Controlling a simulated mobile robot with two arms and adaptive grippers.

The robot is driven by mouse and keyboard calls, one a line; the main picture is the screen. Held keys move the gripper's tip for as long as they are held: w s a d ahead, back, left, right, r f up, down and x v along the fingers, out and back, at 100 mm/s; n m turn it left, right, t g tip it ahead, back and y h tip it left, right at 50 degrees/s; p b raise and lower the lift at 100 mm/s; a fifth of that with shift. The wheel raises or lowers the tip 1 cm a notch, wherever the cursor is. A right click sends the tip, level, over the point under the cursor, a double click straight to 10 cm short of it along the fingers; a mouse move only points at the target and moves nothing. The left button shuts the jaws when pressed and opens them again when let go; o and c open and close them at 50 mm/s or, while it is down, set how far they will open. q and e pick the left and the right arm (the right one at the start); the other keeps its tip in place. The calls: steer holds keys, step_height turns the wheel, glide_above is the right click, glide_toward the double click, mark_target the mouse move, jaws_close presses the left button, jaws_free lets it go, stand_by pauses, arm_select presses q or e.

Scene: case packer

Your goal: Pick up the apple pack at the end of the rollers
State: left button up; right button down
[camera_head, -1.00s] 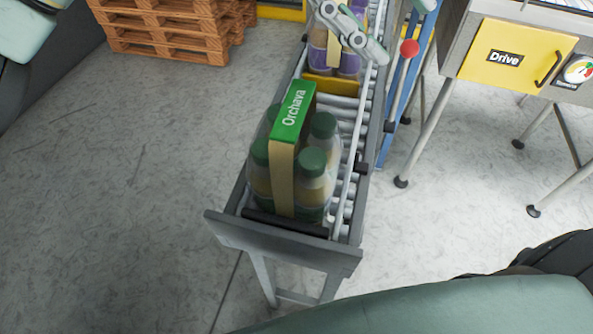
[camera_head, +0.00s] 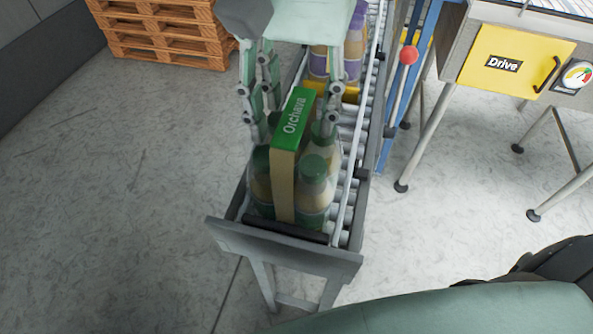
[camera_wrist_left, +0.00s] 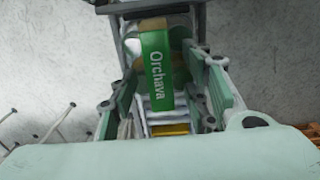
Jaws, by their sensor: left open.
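The apple pack (camera_head: 284,172) stands upright at the near end of the rollers, with green-capped bottles around a green-topped sleeve marked "Orchava". It also shows in the left wrist view (camera_wrist_left: 156,65). My left gripper (camera_head: 290,125) has come down from the far side. It is open, with its fingers on either side of the pack's far part. In the left wrist view, the fingers (camera_wrist_left: 168,100) also stand apart either side of the sleeve. Whether they touch the bottles I cannot tell. The far bottles are partly hidden by the fingers. My right gripper is not in view.
A purple-capped pack (camera_head: 352,50) stands farther up the roller conveyor (camera_head: 345,190), behind a yellow stop (camera_head: 350,93). A grey end plate (camera_head: 283,248) closes the near end. A cabinet with a yellow "Drive" door (camera_head: 516,58) stands right.

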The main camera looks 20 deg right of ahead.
arm_select(q)
steer(key=shift+f, duration=0.4)
steer(key=shift+c, duration=0.4)
jaws_close()
steer(key=shift+r, duration=0.15)
